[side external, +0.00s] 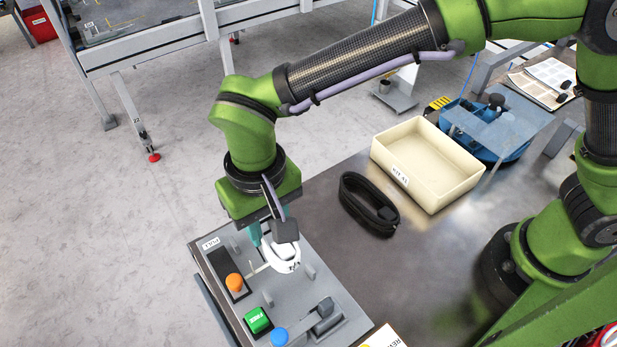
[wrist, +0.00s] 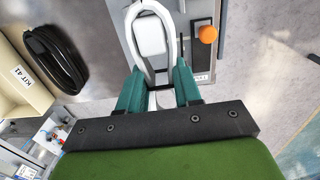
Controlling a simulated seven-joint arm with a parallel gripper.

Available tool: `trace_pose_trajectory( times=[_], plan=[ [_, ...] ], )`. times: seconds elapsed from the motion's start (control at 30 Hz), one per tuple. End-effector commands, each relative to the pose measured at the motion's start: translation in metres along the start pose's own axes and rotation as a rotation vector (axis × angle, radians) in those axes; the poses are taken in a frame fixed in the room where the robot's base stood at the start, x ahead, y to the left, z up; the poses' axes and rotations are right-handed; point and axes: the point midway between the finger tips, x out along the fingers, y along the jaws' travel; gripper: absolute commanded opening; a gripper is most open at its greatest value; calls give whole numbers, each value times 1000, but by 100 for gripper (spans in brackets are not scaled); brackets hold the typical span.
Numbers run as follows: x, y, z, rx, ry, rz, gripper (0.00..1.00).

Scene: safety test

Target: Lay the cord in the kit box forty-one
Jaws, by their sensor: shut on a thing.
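The kit box (side external: 458,194) is an open cream tray labelled "KIT 41" on the dark table; inside it looks empty in the side view. Part of it shows at the left of the wrist view (wrist: 20,92). A black coiled cord (side external: 352,208) lies on the table beside the box, apart from it; it also shows in the wrist view (wrist: 75,70). My gripper (side external: 266,248) is over the grey control panel, away from the cord. Its teal fingers (wrist: 158,88) are shut on a white looped piece (wrist: 172,22). I cannot tell whether that piece rests on the panel.
The grey panel (side external: 290,312) has an orange knob (side external: 234,281), a green button (side external: 257,320), a blue knob (side external: 279,337) and a grey lever. A blue fixture (side external: 500,125) and papers (side external: 545,78) lie behind the box. The table between panel and cord is clear.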

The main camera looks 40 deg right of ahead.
Motion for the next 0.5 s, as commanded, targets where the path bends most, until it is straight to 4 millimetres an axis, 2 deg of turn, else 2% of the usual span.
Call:
trace_pose_trajectory(
  times=[0.33,0.43,0.5],
  plan=[
    [0,3,-4,10,1,-1,0],
    [-6,13,-18,48,2,-2,0],
    [-13,28,-33,95,4,-3,0]
  ],
)
